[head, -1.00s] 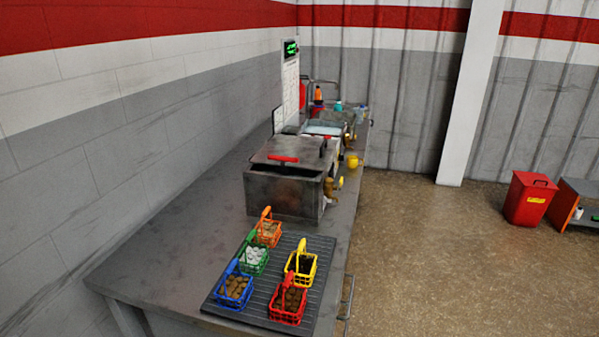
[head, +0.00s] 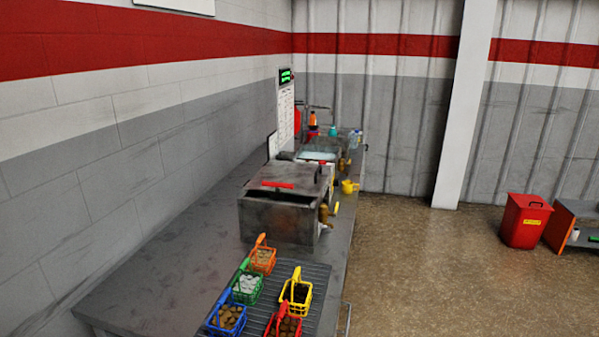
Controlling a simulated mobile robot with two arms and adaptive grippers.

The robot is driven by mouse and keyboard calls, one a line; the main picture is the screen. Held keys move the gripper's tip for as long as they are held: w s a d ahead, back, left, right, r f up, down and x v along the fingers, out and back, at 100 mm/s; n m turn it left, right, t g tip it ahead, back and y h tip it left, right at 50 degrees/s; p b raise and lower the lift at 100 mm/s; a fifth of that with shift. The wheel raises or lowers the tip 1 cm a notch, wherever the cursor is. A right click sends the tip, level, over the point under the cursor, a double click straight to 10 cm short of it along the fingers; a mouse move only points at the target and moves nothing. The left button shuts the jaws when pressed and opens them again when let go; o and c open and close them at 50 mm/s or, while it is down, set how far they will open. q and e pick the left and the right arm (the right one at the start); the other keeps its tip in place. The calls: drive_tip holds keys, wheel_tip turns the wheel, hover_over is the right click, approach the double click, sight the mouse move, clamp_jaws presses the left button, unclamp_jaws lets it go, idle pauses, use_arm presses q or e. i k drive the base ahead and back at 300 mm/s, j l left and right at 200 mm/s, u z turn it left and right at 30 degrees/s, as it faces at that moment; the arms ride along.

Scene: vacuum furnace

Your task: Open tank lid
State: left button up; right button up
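The metal tank (head: 275,222) stands on the grey workbench in the middle of the head view. Its lid (head: 288,176) lies over the top, slightly tilted, with a dark gap along the front edge. A red handle (head: 284,184) is on the lid. A brass tap with a yellow handle (head: 335,208) is on the tank's right side. Neither of my grippers shows in the head view.
Several coloured baskets with contents, such as the yellow basket (head: 296,291), stand on a ribbed mat (head: 322,278) in front of the tank. Another basin (head: 318,155) is behind it. A red bin (head: 526,221) stands right. Brown floor (head: 400,270) is open right of the workbench (head: 165,278).

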sight(308, 180)
drive_tip(key=i+l+u, duration=0.65)
drive_tip(key=l+u, duration=0.15)
drive_tip(key=l, duration=0.2)
drive_tip(key=i+l+u, duration=0.25)
drive_tip(key=l, duration=0.15)
drive_tip(key=k+j, duration=0.05)
drive_tip(key=k, duration=0.05)
